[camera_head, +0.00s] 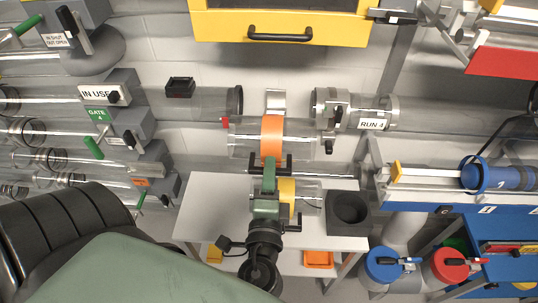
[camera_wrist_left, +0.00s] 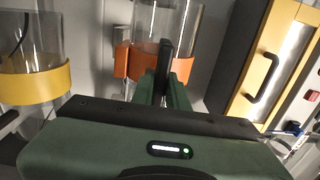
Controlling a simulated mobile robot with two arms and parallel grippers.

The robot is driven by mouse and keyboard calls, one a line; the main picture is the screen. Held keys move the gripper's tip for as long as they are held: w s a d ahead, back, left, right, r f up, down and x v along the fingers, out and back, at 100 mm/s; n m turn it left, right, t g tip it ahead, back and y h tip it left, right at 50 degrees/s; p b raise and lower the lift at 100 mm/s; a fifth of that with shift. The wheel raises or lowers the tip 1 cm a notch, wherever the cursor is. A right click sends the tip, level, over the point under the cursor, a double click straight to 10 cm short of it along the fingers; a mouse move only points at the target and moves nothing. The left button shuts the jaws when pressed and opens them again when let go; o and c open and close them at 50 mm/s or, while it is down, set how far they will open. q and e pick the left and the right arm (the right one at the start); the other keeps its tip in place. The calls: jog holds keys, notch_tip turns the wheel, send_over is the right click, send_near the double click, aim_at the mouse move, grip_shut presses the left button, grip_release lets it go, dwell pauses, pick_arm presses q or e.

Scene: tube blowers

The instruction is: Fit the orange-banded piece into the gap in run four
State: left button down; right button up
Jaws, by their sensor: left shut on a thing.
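The orange-banded piece (camera_head: 271,137) is a clear tube with a wide orange band. My left gripper (camera_head: 270,163) is shut on it at the band; the wrist view shows the orange band (camera_wrist_left: 191,70) around the dark fingers (camera_wrist_left: 165,75). In the head view the piece lies roughly level, slightly below the gap in run four. The gap is between the left tube end (camera_head: 239,103) and the right collar (camera_head: 318,108) beside the RUN 4 label (camera_head: 371,124). I cannot tell the piece's depth from the gap. My right gripper is not in view.
A yellow-banded tube (camera_head: 310,196) is at the pale table (camera_head: 195,200), partly behind my gripper; a dark holder (camera_head: 348,212) stands at its right. A yellow cabinet (camera_head: 280,22) hangs above the gap. Valves and labelled tubes fill the left; a blue bench (camera_head: 440,230) stands right.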

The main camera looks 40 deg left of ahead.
pick_arm(q)
jog(key=p+x, duration=0.1)
jog(key=x, duration=0.7)
jog(key=shift+w+a+p, duration=0.2)
jog(key=shift+p, duration=0.15)
jog(key=x, duration=0.5)
jog(key=shift+w+a, duration=0.2)
jog(key=shift+w, duration=0.15)
jog(key=shift+w+a+f+b, duration=0.15)
jog(key=shift+w+f+b, duration=0.1)
jog(key=shift+f, duration=0.2)
jog(key=shift+w+a+f+b, duration=0.2)
jog(key=shift+w+f+b, duration=0.1)
jog(key=shift+f, duration=0.1)
jog(key=shift+f+b, duration=0.45)
jog(key=shift+f, duration=0.05)
jog(key=shift+s+f+b, duration=0.1)
jog(key=shift+f+b, duration=0.2)
jog(key=shift+b, duration=0.05)
jog(key=c, duration=1.3)
grip_release()
jog(key=shift+f, duration=0.15)
